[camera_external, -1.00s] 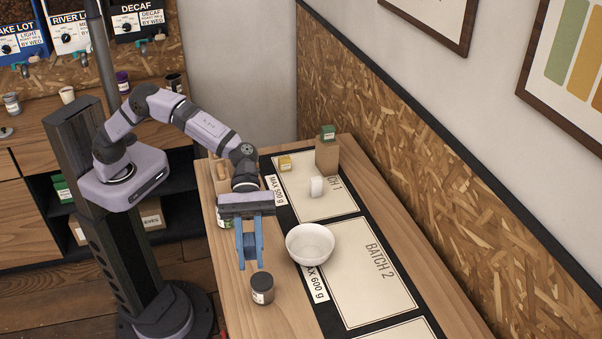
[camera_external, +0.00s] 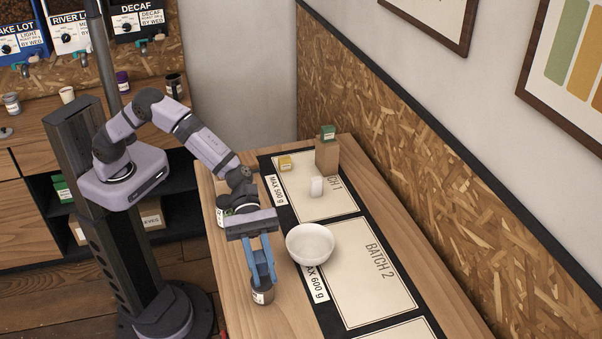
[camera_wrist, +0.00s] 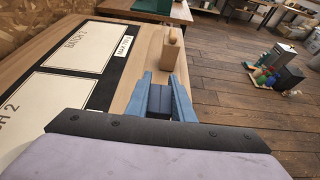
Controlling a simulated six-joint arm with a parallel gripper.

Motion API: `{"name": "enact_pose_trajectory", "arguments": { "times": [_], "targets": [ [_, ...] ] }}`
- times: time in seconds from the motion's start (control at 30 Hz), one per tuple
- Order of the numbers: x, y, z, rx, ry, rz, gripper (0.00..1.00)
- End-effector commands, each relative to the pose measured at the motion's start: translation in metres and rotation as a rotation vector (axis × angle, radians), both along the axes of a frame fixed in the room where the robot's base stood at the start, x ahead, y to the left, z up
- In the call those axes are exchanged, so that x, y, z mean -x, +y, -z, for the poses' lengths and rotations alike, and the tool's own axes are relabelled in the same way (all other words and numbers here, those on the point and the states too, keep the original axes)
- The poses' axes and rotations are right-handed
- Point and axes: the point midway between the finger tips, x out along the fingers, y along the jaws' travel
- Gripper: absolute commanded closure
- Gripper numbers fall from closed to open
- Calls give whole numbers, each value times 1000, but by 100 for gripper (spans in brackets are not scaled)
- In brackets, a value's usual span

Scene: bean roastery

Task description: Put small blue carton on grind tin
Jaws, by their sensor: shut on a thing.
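My gripper (camera_external: 262,272) is shut on the small blue carton (camera_external: 261,261), with one finger on either side. The carton also shows between the fingers in the wrist view (camera_wrist: 159,100). In the external view the carton is right above the grind tin (camera_external: 262,295), a short dark tin with a pale label near the table's left edge. The fingers and carton hide the tin's top, so I cannot tell whether carton and tin touch. The tin is not visible in the wrist view.
A white bowl (camera_external: 310,260) stands just right of my gripper. A jar (camera_external: 221,216) is partly hidden behind my arm. Further back are a yellow box (camera_external: 285,164), a white cup (camera_external: 317,187) and a brown block (camera_external: 327,155) bearing a green box (camera_external: 328,132). The BATCH 2 mat (camera_external: 375,285) has free room.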

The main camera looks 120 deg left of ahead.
Motion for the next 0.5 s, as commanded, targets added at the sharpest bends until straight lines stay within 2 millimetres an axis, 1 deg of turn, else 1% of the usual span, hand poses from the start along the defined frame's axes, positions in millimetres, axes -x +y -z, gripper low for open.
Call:
{"name": "enact_pose_trajectory", "arguments": {
  "times": [0.17,0.5],
  "targets": [
    [0,0,3,1,1,0,100],
    [0,0,37,1,2,-1,100]
  ]
}}
